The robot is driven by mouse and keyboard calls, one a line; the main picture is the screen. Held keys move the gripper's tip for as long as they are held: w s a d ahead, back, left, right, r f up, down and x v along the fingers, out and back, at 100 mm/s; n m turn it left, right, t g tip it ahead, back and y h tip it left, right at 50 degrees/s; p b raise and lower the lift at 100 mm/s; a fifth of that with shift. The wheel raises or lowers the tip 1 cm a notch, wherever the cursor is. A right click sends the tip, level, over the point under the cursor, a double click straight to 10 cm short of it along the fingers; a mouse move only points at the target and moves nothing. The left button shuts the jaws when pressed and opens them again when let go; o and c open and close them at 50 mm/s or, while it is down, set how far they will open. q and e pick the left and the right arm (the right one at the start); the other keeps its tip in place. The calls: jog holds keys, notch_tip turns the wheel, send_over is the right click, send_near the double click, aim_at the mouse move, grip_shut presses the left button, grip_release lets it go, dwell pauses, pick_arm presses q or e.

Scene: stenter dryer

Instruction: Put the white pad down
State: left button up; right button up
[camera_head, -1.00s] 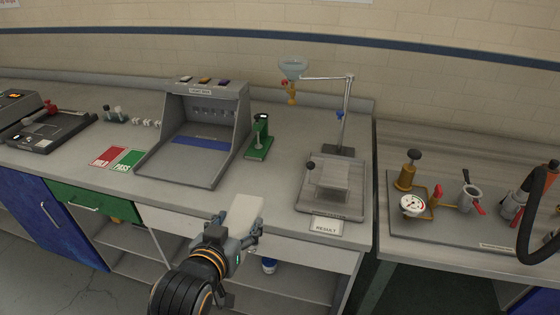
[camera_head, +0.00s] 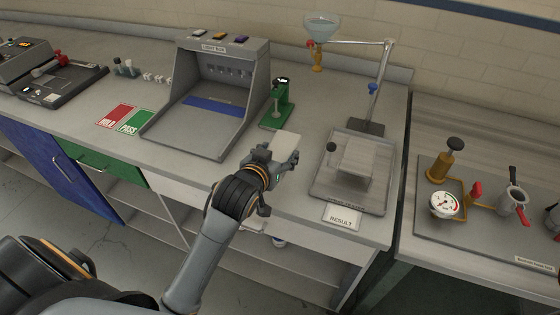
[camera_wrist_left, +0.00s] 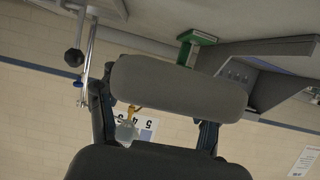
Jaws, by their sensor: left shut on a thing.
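The white pad (camera_head: 285,144) is held in my left gripper (camera_head: 272,158), which is shut on it. The gripper and pad are over the bench top near its front edge, between the light box and the stand with the clear plate; I cannot tell how high above the bench. In the left wrist view the pad (camera_wrist_left: 180,88) looks grey and rounded and lies across the left gripper's two fingers (camera_wrist_left: 155,120). Its underside on the bench side is hidden in the head view. My right gripper is not in view.
The light box (camera_head: 212,95) and a green device (camera_head: 277,103) stand behind. The stand's base (camera_head: 325,190) and a RESULT card (camera_head: 341,219) are to the right. Red HOLD (camera_head: 116,117) and green PASS (camera_head: 133,122) cards lie left. Bare bench lies around the gripper.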

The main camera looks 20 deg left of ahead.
aim_at(280, 156)
pick_arm(q)
jog(key=w+f, duration=0.2)
jog(key=w+a+f, duration=0.1)
jog(key=w+f, duration=0.1)
jog(key=f, duration=0.1)
jog(key=shift+w+a+f, duration=0.1)
jog(key=shift+a+f, duration=0.05)
jog(key=shift+f, duration=0.1)
jog(key=shift+f+p, duration=0.5)
jog(key=shift+f, duration=1.15)
jog(key=shift+f, duration=0.1)
jog(key=o, duration=1)
